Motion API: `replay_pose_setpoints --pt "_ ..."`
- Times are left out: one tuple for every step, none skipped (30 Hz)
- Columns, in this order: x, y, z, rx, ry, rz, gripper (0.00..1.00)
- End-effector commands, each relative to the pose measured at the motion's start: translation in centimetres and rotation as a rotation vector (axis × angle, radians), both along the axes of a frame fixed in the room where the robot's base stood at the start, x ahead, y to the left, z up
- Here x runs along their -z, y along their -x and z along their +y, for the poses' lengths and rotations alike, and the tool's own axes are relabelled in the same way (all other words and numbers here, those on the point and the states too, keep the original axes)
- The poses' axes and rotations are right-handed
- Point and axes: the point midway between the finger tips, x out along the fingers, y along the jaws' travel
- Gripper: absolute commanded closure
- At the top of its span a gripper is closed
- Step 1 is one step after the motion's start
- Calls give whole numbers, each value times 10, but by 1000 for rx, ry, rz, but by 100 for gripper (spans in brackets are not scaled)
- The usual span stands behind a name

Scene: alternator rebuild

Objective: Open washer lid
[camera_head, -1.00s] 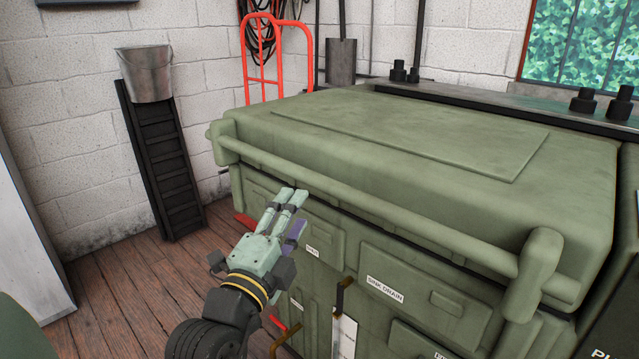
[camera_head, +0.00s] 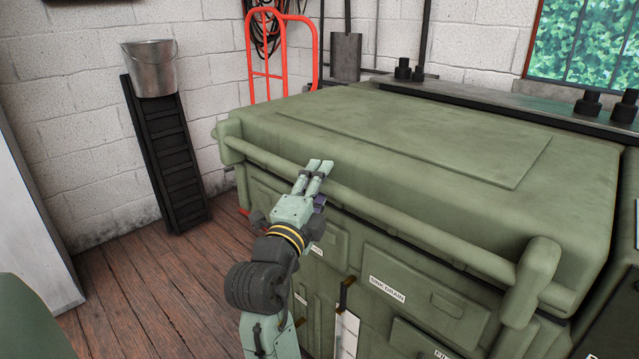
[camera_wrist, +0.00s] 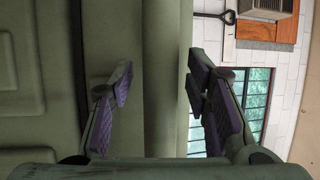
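The washer is a large green cabinet with a flat lid (camera_head: 430,140), which is down. A thick green handle bar (camera_head: 420,222) runs along the lid's front edge. My gripper (camera_head: 319,166) is at the left part of this bar, its fingertips overlapping the bar in the head view. In the wrist view my gripper (camera_wrist: 160,85) is open, with purple pads, and the green bar (camera_wrist: 165,110) shows between the two fingers. Neither finger clearly touches the bar. I cannot tell how deep the bar lies between them.
Drawers with labels, one reading "SINK DRAIN" (camera_head: 387,288), are below the bar. A metal bucket (camera_head: 148,70), a black slatted panel (camera_head: 165,155) and a red hand truck (camera_head: 280,50) stand by the wall. The wooden floor (camera_head: 140,290) at left is clear.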

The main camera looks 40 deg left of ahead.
Motion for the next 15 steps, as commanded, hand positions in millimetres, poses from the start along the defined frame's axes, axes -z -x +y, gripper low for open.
replay_pose_setpoints --pt "0 0 0 0 0 0 61" --pt "0 0 0 0 0 0 63" --pt "0 0 0 0 0 0 66" --pt "0 0 0 0 0 0 68" --pt "0 0 0 0 0 0 70" --pt "0 0 0 0 0 0 72" --pt "0 0 0 0 0 0 74" --pt "0 0 0 0 0 0 76" --pt "0 0 0 0 0 0 79" --pt "0 0 0 0 0 0 81" --pt "0 0 0 0 0 0 83" --pt "0 0 0 0 0 0 86" --pt "0 0 0 0 0 0 88" --pt "0 0 0 0 0 0 90" --pt "0 0 0 0 0 0 92"
